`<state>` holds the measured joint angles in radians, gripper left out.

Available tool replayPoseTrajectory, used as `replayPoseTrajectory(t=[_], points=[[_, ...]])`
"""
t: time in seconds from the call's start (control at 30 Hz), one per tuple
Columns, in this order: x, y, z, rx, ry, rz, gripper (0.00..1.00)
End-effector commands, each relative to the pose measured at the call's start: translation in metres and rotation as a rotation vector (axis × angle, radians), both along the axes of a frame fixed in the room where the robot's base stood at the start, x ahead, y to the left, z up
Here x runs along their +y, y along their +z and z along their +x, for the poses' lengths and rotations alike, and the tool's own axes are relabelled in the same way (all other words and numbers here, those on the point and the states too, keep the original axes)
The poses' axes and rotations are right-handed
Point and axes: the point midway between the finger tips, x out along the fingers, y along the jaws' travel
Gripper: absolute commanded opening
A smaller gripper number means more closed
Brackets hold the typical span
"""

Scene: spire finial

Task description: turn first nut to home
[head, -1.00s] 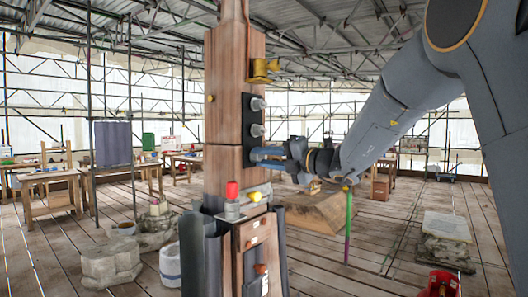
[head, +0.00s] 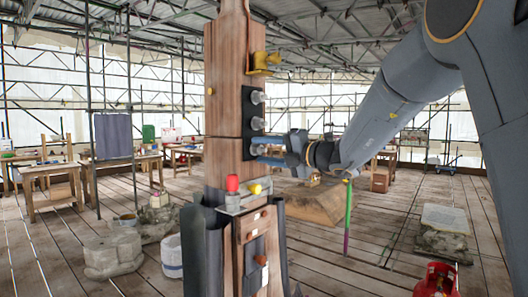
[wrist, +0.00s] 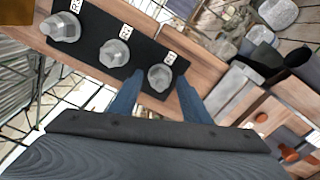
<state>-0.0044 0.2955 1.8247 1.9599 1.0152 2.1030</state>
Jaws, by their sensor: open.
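A black plate (wrist: 88,43) with three grey hex nuts is fixed on the wooden post. In the wrist view, one nut (wrist: 61,27) is at the upper left, one (wrist: 114,53) in the middle and one (wrist: 160,77) nearest my gripper (wrist: 158,98). My blue fingers are apart, one on each side of that nearest nut, with no clear contact visible. In the head view, two nuts (head: 257,97) (head: 257,123) show above my gripper (head: 262,150); the lowest is mostly hidden.
A yellow fitting (head: 264,62) projects from the post above the plate. A red-topped part (head: 232,184) and a yellow knob (head: 255,189) sit below it. Stone blocks (head: 113,254) and a red gas bottle (head: 437,281) stand on the plank floor.

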Motion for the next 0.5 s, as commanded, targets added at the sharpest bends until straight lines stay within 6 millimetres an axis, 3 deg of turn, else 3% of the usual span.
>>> replayPoseTrajectory(t=[0.17, 0.5], points=[[-0.007, -0.001, -0.004, -0.001, -0.002, -0.001, 0.43], [-0.049, -0.002, -0.037, -0.002, -0.002, -0.001, 0.43]])
